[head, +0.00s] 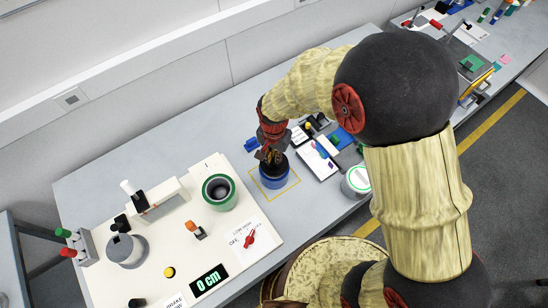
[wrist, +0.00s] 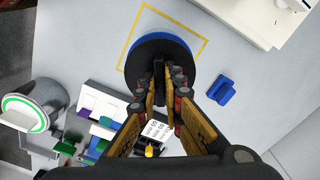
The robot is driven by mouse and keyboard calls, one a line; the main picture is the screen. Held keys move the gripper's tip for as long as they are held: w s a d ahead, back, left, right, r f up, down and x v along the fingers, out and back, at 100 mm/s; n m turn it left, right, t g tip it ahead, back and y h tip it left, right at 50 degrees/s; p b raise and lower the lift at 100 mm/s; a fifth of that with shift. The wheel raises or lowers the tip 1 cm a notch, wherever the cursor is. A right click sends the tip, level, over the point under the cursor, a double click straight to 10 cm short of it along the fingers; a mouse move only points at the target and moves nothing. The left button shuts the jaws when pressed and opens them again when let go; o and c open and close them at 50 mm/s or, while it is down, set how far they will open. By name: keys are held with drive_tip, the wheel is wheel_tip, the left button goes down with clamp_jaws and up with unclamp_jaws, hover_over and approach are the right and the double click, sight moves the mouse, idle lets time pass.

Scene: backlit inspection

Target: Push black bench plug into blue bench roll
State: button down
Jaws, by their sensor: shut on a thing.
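The blue bench roll (head: 273,183) stands upright inside a yellow square outline on the grey bench. The black bench plug (head: 274,166) sits at its top, and I cannot tell how deep it is in the roll. In the wrist view the plug's round black face (wrist: 143,57) covers most of the roll, and a blue rim (wrist: 160,37) shows along the far side. My gripper (head: 269,154) is above the roll, shut on the plug's upright black handle. In the wrist view the fingertips (wrist: 160,88) flank that handle. The roll's opening is hidden under the plug.
A small blue block (wrist: 222,90) lies beside the roll. Trays of coloured parts (head: 319,160) and a pale can (head: 355,182) stand at right.

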drive_tip(key=shift+f+b, duration=0.9)
drive_tip(key=shift+f, duration=0.65)
drive_tip(key=c, duration=1.8)
unclamp_jaws()
drive_tip(key=shift+c, duration=0.2)
drive_tip(key=shift+r, duration=0.1)
wheel_tip(320, 180, up, 12)
drive_tip(key=shift+f, duration=0.1)
